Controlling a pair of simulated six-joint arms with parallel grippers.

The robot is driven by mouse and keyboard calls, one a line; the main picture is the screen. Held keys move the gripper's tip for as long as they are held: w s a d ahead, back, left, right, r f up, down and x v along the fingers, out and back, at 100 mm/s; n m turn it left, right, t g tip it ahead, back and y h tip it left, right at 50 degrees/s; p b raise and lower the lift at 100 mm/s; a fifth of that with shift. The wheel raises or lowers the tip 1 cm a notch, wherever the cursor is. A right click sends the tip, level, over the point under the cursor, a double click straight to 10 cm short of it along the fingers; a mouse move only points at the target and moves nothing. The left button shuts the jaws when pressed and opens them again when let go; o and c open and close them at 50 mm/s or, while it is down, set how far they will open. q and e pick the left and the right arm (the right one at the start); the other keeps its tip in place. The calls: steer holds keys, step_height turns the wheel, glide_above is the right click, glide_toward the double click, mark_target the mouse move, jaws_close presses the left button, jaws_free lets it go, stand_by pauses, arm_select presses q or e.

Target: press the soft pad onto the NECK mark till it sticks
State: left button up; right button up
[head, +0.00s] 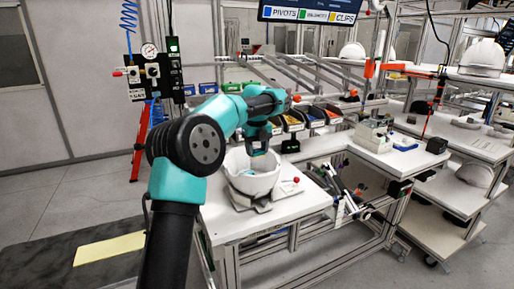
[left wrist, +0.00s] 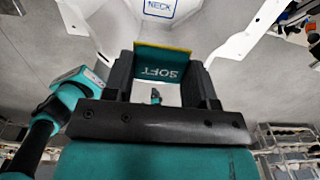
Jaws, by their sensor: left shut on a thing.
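The white helmet shell (head: 246,181) sits open side up on a grey holder (head: 262,201) on the near bench. My left gripper (head: 257,152) reaches down into the shell's opening. In the left wrist view my left gripper (left wrist: 163,88) is shut on the soft pad (left wrist: 165,62), a teal block with a yellow edge and the word SOFT upside down. The NECK mark (left wrist: 157,6), blue letters in a blue frame, shows on the white shell wall at the top edge, beyond the pad. A visible gap lies between pad and mark in the picture; real contact cannot be judged. My right gripper is not in view.
The white bench top (head: 225,222) has a small red-topped item (head: 296,180) right of the shell. Several coloured part bins (head: 293,122) stand behind. Floor at left is open.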

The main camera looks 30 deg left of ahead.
arm_select(q)
steer(key=shift+f, duration=6.95)
steer(key=shift+f, duration=0.35)
steer(key=o, duration=0.9)
steer(key=shift+o, duration=0.3)
step_height(320, 180, up, 17)
steer(key=shift+r, duration=0.2)
steer(key=shift+d, duration=0.1)
